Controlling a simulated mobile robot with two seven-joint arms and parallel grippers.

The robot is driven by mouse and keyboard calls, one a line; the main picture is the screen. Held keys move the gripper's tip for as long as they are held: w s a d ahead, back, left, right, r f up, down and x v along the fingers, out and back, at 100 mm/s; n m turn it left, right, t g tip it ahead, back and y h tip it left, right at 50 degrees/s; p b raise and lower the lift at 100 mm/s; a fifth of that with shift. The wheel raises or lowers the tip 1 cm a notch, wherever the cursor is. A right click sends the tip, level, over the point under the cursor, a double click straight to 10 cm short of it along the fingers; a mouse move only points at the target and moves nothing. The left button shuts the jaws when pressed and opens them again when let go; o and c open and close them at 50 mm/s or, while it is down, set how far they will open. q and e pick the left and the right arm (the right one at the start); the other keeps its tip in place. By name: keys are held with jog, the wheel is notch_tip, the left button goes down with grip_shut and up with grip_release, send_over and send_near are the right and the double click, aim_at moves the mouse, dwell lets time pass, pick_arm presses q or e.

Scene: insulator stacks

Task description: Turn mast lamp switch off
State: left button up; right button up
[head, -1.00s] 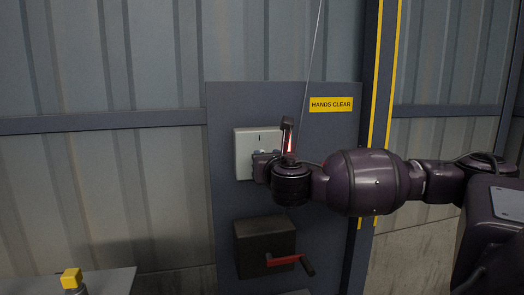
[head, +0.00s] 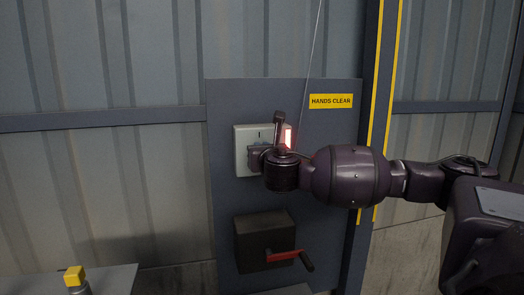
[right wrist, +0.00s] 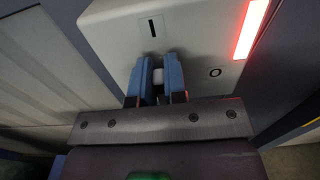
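The pale switch box (head: 243,133) is mounted on the dark panel and also fills the top of the right wrist view (right wrist: 112,35). It bears an "I" mark, an "O" mark and a lit red lamp strip (head: 288,138), which also glows in the right wrist view (right wrist: 250,28). My right gripper (head: 257,158) is at the box front. In the right wrist view, its blue fingers (right wrist: 158,80) stand close on both sides of a small whitish switch lever (right wrist: 158,75), with no clear gap. The lever's base is hidden. My left gripper is not in view.
A dark box with a red-handled crank (head: 283,256) sits below on the same panel (head: 330,200). A yellow "HANDS CLEAR" sign (head: 331,102) is at upper right. A table (head: 115,280) with a yellow-topped object (head: 74,276) is at lower left.

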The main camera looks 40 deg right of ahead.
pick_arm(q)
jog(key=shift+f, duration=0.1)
pick_arm(e)
grip_shut()
pick_arm(q)
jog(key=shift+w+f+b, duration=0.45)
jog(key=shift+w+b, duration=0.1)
jog(key=shift+b, duration=0.75)
pick_arm(e)
jog(key=shift+s+d+f+m, duration=0.25)
jog(key=shift+d+f+m, duration=0.25)
jog(key=shift+m, duration=2.5)
jog(key=shift+s+d+f+m, duration=0.25)
jog(key=shift+d+f+m, duration=0.3)
jog(key=shift+m, duration=2.45)
jog(key=shift+s+d+f+m, duration=0.3)
jog(key=shift+f+m, duration=0.3)
jog(key=shift+m, duration=2.4)
jog(key=o, duration=0.7)
grip_release()
